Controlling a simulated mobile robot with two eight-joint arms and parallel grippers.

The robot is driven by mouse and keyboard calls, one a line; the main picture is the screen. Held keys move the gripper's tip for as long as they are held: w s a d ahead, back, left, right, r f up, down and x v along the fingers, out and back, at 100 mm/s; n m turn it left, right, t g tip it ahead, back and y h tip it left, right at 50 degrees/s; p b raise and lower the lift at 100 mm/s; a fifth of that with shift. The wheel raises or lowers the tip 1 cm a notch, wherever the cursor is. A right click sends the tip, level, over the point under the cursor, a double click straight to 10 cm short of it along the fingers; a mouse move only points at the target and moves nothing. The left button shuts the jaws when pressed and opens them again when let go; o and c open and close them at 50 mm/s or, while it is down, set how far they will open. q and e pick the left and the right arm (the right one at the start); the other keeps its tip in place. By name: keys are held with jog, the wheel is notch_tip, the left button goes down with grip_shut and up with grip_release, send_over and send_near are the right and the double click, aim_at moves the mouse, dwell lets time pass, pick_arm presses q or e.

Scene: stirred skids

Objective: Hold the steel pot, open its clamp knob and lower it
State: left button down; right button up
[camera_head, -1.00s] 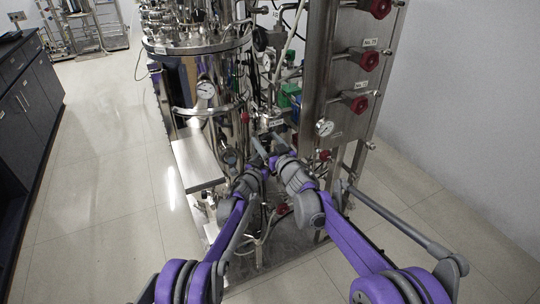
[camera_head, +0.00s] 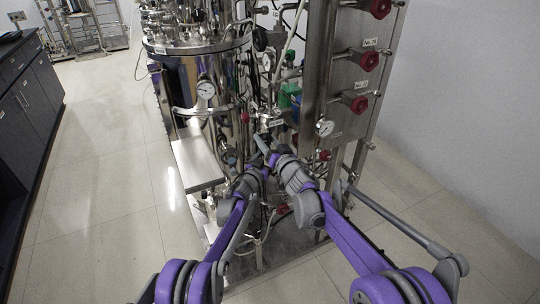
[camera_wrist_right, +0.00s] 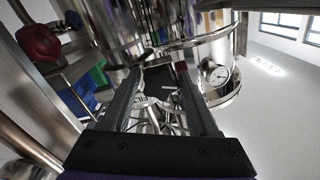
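My right gripper (camera_head: 266,148) reaches into the hardware between the large steel vessel and the valve panel. In the right wrist view its two long dark fingers (camera_wrist_right: 160,72) stand apart, with shiny steel parts and a pale label (camera_wrist_right: 142,101) between and behind them. I cannot tell whether they press on anything. The steel pot and its clamp knob cannot be clearly picked out among the cluttered metal. My left gripper (camera_head: 256,172) is beside and just left of the right wrist; its fingertips are too small and hidden to judge.
The large steel vessel (camera_head: 195,75) with a pressure gauge (camera_head: 206,89) stands behind left. A steel panel (camera_head: 345,110) with red knobs (camera_head: 368,61) rises at right. A flat metal plate (camera_head: 197,164) juts out left of my grippers. The floor at left is open.

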jog(key=c, duration=0.3)
jog(key=n, duration=0.3)
jog(key=shift+c, duration=0.9)
jog(key=shift+o, duration=0.8)
jog(key=n, duration=0.5)
jog(key=o, duration=1)
jog(key=m, duration=0.4)
